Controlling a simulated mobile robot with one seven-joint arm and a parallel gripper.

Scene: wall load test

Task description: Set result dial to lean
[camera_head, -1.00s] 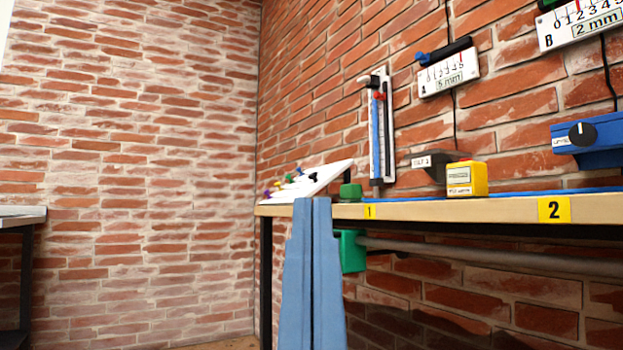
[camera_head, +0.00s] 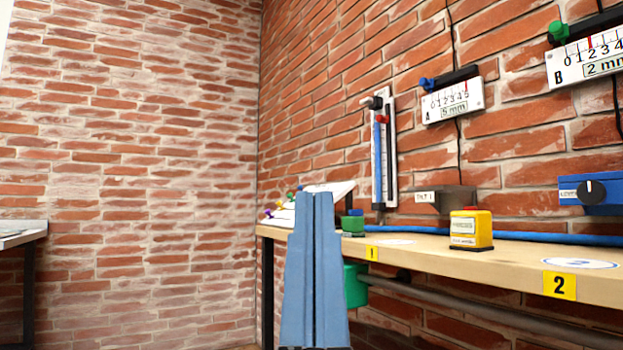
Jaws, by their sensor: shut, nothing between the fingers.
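A black round dial (camera_head: 591,190) with a white pointer line sits on a blue box (camera_head: 609,207) on the wall at the far right. A white sloped board (camera_head: 334,188) with small coloured knobs stands at the far left end of the bench, partly hidden behind my gripper. My gripper (camera_head: 316,194) has its long blue fingers pressed together, empty, pointing up in front of the bench's left end. It is well left of the black dial.
A wooden bench (camera_head: 510,263) runs along the brick wall. On it are a yellow box with a red top (camera_head: 470,229) and a green block (camera_head: 353,223). Gauges A (camera_head: 453,103) and B (camera_head: 592,62) hang above. The floor side at left is open.

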